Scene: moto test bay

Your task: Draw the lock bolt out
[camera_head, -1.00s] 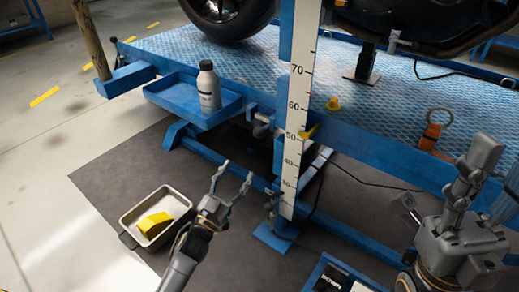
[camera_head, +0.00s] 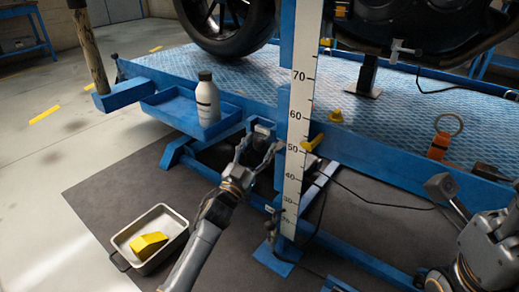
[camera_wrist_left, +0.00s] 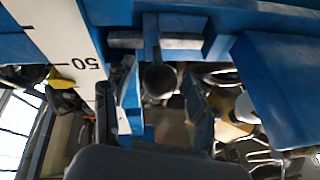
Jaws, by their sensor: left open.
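A grey metal lock bolt (camera_head: 264,129) sits at the blue lift frame, just left of the white height scale (camera_head: 299,110). In the left wrist view, the dark round end of the bolt (camera_wrist_left: 159,79) faces the camera below a grey crosspiece. My left gripper (camera_head: 258,152) is open, just in front of and below the bolt. In the left wrist view, the fingers of the left gripper (camera_wrist_left: 160,88) stand on either side of the bolt's end, with gaps showing. My right gripper (camera_head: 448,192) is at the right, partly cut off, and its opening is unclear.
A white bottle (camera_head: 208,98) stands on a blue side tray (camera_head: 176,115), left of the bolt. A yellow lever (camera_head: 312,143) sticks out by the scale. A metal pan (camera_head: 128,238) with a yellow block (camera_head: 149,245) lies on the dark mat (camera_head: 95,190).

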